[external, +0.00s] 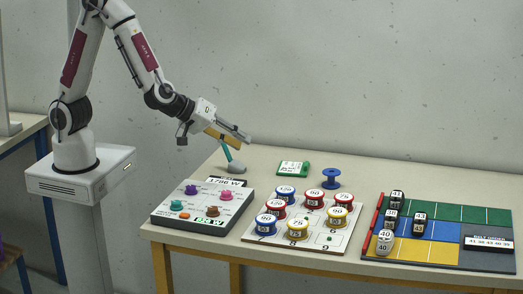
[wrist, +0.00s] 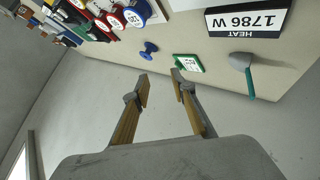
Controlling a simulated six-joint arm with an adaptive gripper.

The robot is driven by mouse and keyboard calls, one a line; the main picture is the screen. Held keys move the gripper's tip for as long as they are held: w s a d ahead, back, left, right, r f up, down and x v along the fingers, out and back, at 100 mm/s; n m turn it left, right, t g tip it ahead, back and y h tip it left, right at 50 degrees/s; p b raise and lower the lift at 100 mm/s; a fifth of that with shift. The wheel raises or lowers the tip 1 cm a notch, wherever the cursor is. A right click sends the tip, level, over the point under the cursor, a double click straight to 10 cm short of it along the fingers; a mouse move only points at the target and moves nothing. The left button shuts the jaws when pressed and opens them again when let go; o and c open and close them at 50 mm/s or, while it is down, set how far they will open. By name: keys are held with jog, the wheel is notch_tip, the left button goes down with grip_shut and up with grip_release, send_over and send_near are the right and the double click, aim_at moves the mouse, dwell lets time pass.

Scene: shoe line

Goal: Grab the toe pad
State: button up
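No thing in view is clearly marked as the toe pad, and I cannot tell which one it is. A grey piece with a teal stem (external: 235,167) stands near the table's back left edge; it also shows at the right of the wrist view (wrist: 240,61). A small green block with a white label (external: 293,168) lies to its right, and in the wrist view (wrist: 187,63) it is just beyond the fingertips. A blue spool (external: 331,178) stands further right. My gripper (external: 238,140) is above the table's back left edge, open and empty, and its fingers (wrist: 161,76) are apart.
A grey control box with coloured knobs (external: 167,215) and a 1786 W display (wrist: 246,19) stands front left. A white board with several numbered spools (external: 337,246) is in the middle. A colour-banded tray (external: 443,250) with several numbered cylinders is right. The table's back right is bare.

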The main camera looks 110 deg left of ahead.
jog(key=s+a+f+n+g+y, duration=0.3)
jog(key=s+a+f+y, duration=0.1)
jog(key=a+f, duration=0.15)
jog(key=n+g+y, duration=0.2)
jog(key=g+y, duration=0.1)
send_near(226, 148)
jog(key=w+a, duration=0.2)
jog(key=shift+s+a+f, duration=0.3)
jog(key=shift+s+f, duration=0.15)
jog(key=shift+s, duration=0.1)
jog(key=shift+x, duration=1.3)
jog(key=shift+a, duration=0.15)
jog(key=shift+s+a+f, duration=0.1)
jog(key=shift+a+f, duration=0.2)
jog(key=shift+a, duration=0.35)
jog(key=shift+s+a+f, duration=0.1)
jog(key=shift+a+f, duration=0.2)
jog(key=shift+a, duration=0.35)
jog(key=shift+x, duration=1.1)
